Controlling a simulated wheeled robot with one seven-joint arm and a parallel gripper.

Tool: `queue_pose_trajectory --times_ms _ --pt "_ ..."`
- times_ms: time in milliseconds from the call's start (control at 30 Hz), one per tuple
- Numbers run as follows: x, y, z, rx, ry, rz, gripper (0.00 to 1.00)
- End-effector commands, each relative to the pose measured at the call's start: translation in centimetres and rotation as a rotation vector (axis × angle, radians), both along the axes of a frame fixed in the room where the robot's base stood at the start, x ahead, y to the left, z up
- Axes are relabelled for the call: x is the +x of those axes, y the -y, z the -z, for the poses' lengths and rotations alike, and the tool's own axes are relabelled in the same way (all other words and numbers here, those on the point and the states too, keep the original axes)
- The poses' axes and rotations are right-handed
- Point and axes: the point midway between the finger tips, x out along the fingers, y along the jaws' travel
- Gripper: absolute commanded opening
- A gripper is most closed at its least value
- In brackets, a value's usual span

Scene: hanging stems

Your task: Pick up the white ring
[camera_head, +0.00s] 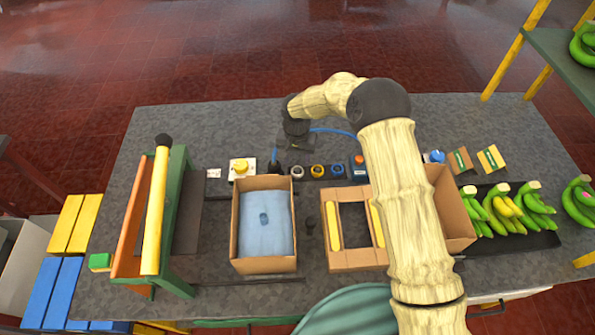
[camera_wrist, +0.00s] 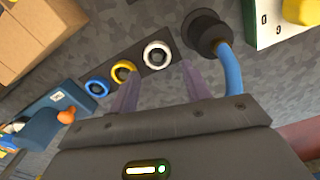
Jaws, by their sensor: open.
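The white ring (camera_head: 297,171) sits on a dark strip on the grey table, at the left end of a row with a yellow ring (camera_head: 318,171) and a blue ring (camera_head: 337,171). In the wrist view the white ring (camera_wrist: 157,55) lies just beyond my gripper's fingertips, between their lines. The yellow ring (camera_wrist: 124,71) is close to the left finger, and the blue ring (camera_wrist: 96,86) is farther left. My gripper (camera_wrist: 159,71) is open and empty. In the head view my gripper (camera_head: 294,146) is just behind the row; its fingers are hard to make out.
A black socket with a blue hose (camera_wrist: 231,72) stands close beside the white ring. A box with a yellow button (camera_head: 242,168) is left of it. A cardboard box with blue cloth (camera_head: 235,225) stands in front. Another carton (camera_head: 355,258) and green bananas (camera_head: 500,212) are to the right.

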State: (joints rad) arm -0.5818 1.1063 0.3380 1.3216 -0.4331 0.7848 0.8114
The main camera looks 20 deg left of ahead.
Motion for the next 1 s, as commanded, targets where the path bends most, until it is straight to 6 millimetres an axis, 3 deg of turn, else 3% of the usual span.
queue_pose_trajectory --times_ms 500,1000 --pt "-0.2 0.4 4.9 -0.001 -0.002 0.0 0.48" --pt "-0.2 0.4 5.0 0.0 -0.001 0.0 0.48"
